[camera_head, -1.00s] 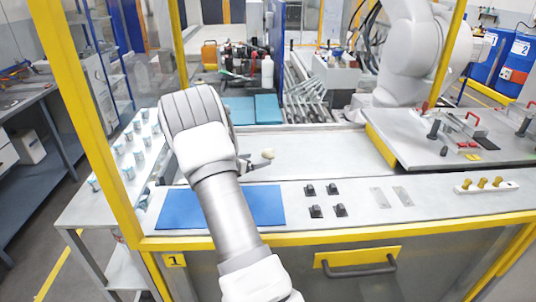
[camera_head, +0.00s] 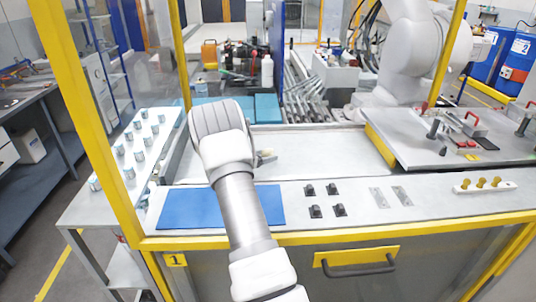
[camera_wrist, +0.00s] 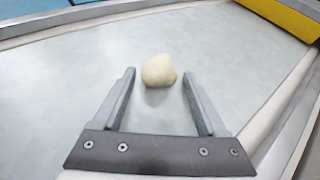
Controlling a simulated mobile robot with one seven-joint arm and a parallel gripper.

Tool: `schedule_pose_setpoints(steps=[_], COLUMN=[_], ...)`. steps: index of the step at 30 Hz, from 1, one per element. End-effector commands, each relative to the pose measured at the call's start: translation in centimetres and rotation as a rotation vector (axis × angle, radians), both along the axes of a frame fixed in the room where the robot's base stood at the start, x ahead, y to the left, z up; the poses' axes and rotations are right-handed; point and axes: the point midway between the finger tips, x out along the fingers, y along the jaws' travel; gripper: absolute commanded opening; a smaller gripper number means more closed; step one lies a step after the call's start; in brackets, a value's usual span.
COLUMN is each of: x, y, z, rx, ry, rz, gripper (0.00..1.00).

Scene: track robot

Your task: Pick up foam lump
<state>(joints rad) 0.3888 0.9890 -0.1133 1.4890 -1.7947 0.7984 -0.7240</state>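The foam lump (camera_wrist: 158,70) is a small, rounded, cream-coloured piece on the pale grey work surface. In the wrist view it appears centred between the tips of my gripper (camera_wrist: 159,74). My gripper is open, with a visible gap on each side of the lump. I cannot tell whether the tips are level with the lump or still above it. In the head view my arm hides most of the gripper, and only a finger (camera_head: 266,158) shows beside the arm, where the lump is hard to make out.
A blue mat (camera_head: 180,208) lies at the front left. Several black blocks (camera_head: 314,211) stand on the front ledge. A raised grey plate with clamps (camera_head: 440,135) is at the right. Yellow frame posts (camera_head: 90,120) bound the cell. The surface right of my gripper is clear.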

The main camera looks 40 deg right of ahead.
Motion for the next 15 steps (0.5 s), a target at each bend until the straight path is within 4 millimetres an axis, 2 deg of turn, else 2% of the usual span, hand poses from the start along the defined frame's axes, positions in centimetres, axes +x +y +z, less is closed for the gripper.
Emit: schedule_pose_setpoints(steps=[1, 2, 11, 15], x=[0.00, 0.00, -0.01, 0.00], y=[0.01, 0.01, 0.03, 0.02], z=[0.00, 0.00, 0.01, 0.02], rx=[0.000, 0.000, 0.000, 0.000], ry=[0.000, 0.000, 0.000, 0.000], rz=[0.000, 0.000, 0.000, 0.000], gripper=[0.64, 0.59, 0.05, 0.04])
